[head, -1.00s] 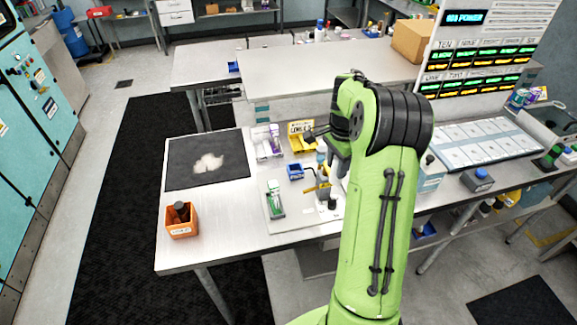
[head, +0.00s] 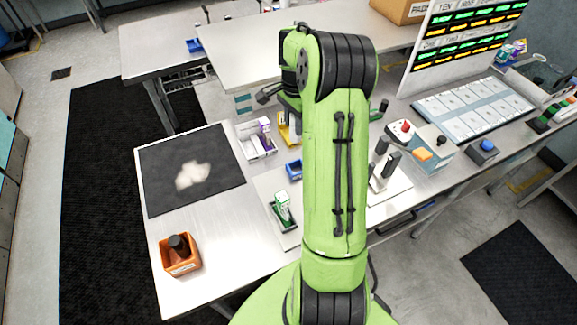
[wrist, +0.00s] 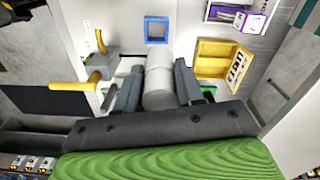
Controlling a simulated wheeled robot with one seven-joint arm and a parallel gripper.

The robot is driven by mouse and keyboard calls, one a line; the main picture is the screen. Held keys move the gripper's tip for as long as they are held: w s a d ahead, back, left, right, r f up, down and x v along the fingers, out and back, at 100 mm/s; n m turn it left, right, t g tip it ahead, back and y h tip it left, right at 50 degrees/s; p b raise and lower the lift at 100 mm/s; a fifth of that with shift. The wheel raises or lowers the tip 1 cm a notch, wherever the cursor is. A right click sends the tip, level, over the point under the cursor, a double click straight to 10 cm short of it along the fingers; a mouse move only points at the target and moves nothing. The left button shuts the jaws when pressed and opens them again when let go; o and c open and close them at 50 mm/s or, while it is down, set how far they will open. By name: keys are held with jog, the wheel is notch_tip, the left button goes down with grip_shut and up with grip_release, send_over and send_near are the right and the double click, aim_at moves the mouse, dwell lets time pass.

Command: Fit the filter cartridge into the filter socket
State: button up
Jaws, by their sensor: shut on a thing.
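In the wrist view my gripper (wrist: 158,80) is shut on a pale grey-white cylinder, which I take as the filter cartridge (wrist: 158,72). It lies between the two dark fingers, and its far end points toward a small blue tray (wrist: 156,42). A grey block with yellow handles (wrist: 100,64) stands left of the fingers, apart from the cartridge. I cannot tell for sure which part is the filter socket. In the head view my green arm hides the fingers, the cartridge and the grey block.
A yellow bin (wrist: 208,72) is right of the cartridge. On the bench are a white tray with purple-marked items (head: 256,138), a green module (head: 283,205), a black mat (head: 160,195) and an orange bin (head: 182,268). A white stand with dark posts (head: 395,185) is right of my arm.

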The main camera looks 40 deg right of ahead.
aim_at(298, 141)
jog(key=f, duration=0.1)
jog(key=s+f+b, duration=0.1)
jog(key=f+b, duration=0.1)
jog(key=f, duration=0.1)
jog(key=shift+s, duration=0.25)
jog(key=f, duration=1.2)
jog(key=shift+w, duration=0.3)
jog(key=shift+f+b, duration=0.1)
jog(key=shift+b, duration=0.25)
jog(key=shift+f, duration=0.15)
jog(key=o, duration=1.1)
jog(key=shift+c, duration=0.2)
